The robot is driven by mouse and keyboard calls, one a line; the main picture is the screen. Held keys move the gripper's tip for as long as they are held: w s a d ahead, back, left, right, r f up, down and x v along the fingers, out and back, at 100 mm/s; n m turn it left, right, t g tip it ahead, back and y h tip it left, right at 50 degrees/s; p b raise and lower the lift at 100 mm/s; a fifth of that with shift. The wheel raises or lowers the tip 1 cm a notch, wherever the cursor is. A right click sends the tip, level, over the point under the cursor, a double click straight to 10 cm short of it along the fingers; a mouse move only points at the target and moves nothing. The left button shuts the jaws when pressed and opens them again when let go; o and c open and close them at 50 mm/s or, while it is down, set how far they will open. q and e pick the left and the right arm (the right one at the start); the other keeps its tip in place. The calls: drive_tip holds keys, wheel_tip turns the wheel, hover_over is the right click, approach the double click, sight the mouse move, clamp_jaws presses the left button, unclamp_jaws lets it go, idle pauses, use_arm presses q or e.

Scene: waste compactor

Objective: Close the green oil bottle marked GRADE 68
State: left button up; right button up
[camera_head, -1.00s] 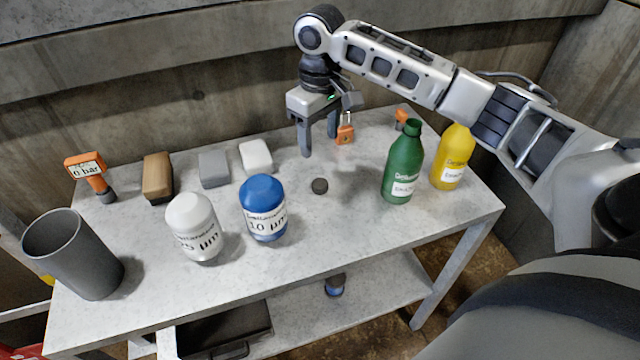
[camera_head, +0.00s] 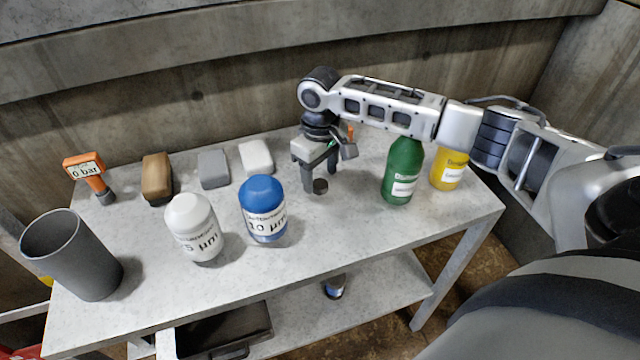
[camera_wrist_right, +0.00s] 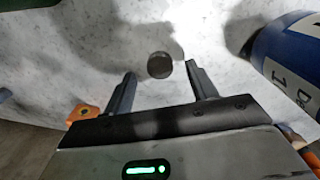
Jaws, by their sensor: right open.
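The green oil bottle (camera_head: 403,172) stands upright on the right part of the table, with its top hidden behind my right arm. Its white label is too small to read. A small dark round cap (camera_head: 320,186) lies on the table to the left of the bottle. My right gripper (camera_head: 318,188) is open and points down just over the cap. In the right wrist view the cap (camera_wrist_right: 160,65) lies slightly beyond the gap between the two fingertips (camera_wrist_right: 161,78), and nothing is held. My left gripper is not in view.
A yellow bottle (camera_head: 449,170) stands right of the green one. A blue canister (camera_head: 263,208) stands close left of the gripper, with a white canister (camera_head: 194,228) beyond it. Blocks, an orange gauge (camera_head: 88,172) and a grey cup (camera_head: 72,255) are farther left. The table (camera_head: 340,235) is clear in front.

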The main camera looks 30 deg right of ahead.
wheel_tip(320, 180, down, 2)
drive_tip(key=shift+f, duration=0.1)
drive_tip(key=c, duration=1)
drive_tip(key=shift+c, duration=0.2)
